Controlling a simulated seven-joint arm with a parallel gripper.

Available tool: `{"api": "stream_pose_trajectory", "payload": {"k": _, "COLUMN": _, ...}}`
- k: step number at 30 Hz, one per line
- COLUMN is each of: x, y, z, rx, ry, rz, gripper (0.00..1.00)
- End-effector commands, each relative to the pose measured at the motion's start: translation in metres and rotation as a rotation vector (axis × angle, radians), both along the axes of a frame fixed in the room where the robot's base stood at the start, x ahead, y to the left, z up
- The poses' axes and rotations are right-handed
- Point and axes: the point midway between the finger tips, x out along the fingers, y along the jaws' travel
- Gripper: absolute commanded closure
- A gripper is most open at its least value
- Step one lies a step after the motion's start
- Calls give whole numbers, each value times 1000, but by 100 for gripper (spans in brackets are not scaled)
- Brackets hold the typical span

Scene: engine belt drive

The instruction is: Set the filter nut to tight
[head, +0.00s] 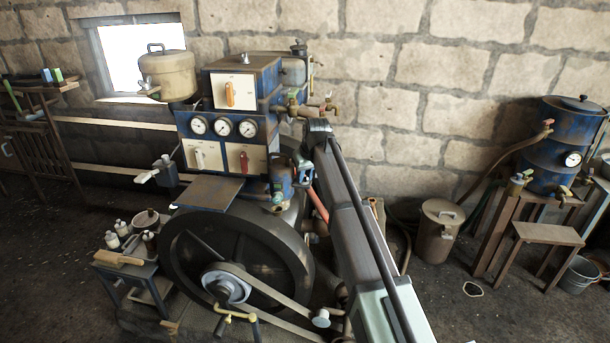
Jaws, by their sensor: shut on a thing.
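The blue filter (282,177) hangs on the right side of the engine, below the brass taps and above the flywheel. My arm comes up from the lower right, and its wrist bends down beside the filter. My gripper (300,184) is small in this view and partly covered by my own arm. It is shut at the filter's right side, where the filter nut is. The nut itself is hidden by the gripper and the filter, so its setting cannot be read.
The large dark flywheel (225,262) with its belt stands below the filter. Brass taps (297,108) stick out above it. Three gauges (222,127) and lever panels are to the left. A side table (130,268) with bottles stands at lower left.

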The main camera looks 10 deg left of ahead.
Motion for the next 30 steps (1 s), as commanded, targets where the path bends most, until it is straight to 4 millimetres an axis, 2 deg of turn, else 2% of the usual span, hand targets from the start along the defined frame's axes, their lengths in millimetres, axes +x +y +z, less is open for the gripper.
{"api": "stream_pose_trajectory", "payload": {"k": 8, "x": -1, "y": 1, "z": 0, "rx": 0, "ry": 1, "rz": -29, "gripper": 100}}
{"api": "stream_pose_trajectory", "payload": {"k": 18, "x": -1, "y": 1, "z": 0, "rx": -2, "ry": 1, "rz": -218, "gripper": 100}}
{"api": "stream_pose_trajectory", "payload": {"k": 29, "x": -1, "y": 1, "z": 0, "rx": -1, "ry": 1, "rz": -237, "gripper": 100}}
{"api": "stream_pose_trajectory", "payload": {"k": 30, "x": -1, "y": 1, "z": 0, "rx": -1, "ry": 1, "rz": -237, "gripper": 72}}
